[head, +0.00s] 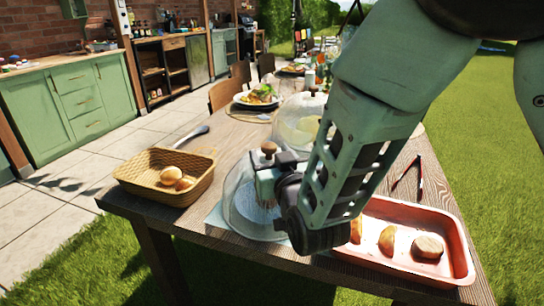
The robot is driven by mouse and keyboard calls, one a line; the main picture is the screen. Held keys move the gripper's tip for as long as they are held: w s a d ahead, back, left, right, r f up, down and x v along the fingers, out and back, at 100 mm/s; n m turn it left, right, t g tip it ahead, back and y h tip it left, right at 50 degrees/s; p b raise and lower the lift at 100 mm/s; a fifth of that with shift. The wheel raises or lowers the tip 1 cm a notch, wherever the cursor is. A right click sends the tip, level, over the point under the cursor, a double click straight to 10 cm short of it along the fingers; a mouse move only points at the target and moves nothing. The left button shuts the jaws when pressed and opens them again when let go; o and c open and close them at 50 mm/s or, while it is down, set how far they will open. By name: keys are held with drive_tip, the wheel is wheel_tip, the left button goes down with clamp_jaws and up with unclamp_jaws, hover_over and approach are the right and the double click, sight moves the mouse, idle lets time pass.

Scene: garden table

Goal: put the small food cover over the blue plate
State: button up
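The small food cover (238,199) is a clear dome with a round wooden knob (268,147), near the front edge of the table. My gripper (272,173) is at the top of this cover, just below and beside the knob. My wrist hides the fingertips in part, so I cannot tell whether they are shut on the knob. A pale blue, plate-like surface (257,214) shows through the dome. I cannot tell whether the cover's rim rests around it or is held a little above. A pale blue flat edge (214,219) shows at the cover's left.
A wicker basket (142,187) with bread rolls stands left. A pink tray (458,262) with bread pieces lies right, partly behind my arm. A larger clear dome (291,122) stands behind. Red-and-black tongs (420,180) lie at the right. A plate of food (258,96) is farther back.

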drive_tip(key=shift+s, duration=0.15)
drive_tip(key=p+v, duration=0.3)
drive_tip(key=v, duration=0.6)
drive_tip(key=shift+r, duration=0.3)
drive_tip(key=shift+p, duration=0.8)
drive_tip(key=p+v, duration=0.8)
drive_tip(key=p, duration=0.2)
drive_tip(key=shift+d+f, duration=0.2)
drive_tip(key=shift+f, duration=0.1)
